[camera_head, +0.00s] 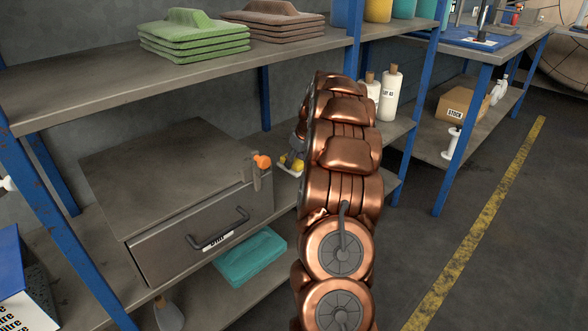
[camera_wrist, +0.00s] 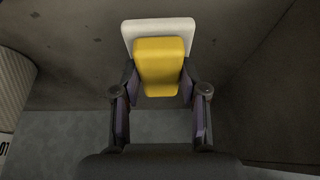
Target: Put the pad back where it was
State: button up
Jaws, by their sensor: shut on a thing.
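My gripper (camera_wrist: 159,88) is shut on a small pad (camera_wrist: 160,62), which has a yellow block at the front and a white plate behind it. In the wrist view the two fingers grip the yellow part from its left and right sides. In the head view, a bit of yellow (camera_head: 284,159) shows at the left edge of my copper arm, beside the drawer cabinet; the arm hides most of the gripper and the pad. I cannot tell whether the pad touches a surface.
A grey drawer cabinet (camera_head: 165,180) with an orange-tipped fitting (camera_head: 262,162) stands on the lower shelf. Green (camera_head: 194,38) and brown (camera_head: 274,18) stacks lie on the upper shelf (camera_head: 120,75). White bottles (camera_head: 390,95) stand behind my arm. Blue posts (camera_head: 85,240) frame the shelves.

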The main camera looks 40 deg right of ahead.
aim_at(294, 167)
jog(key=shift+w+d, duration=0.1)
jog(key=shift+w, duration=0.15)
jog(key=shift+f, duration=0.4)
jog(key=shift+f+b, duration=0.6)
jog(key=shift+f, duration=0.75)
jog(key=shift+f, duration=0.1)
jog(key=o, duration=1.1)
jog(key=p+v, duration=0.2)
jog(key=v, duration=1)
jog(key=shift+p, duration=0.4)
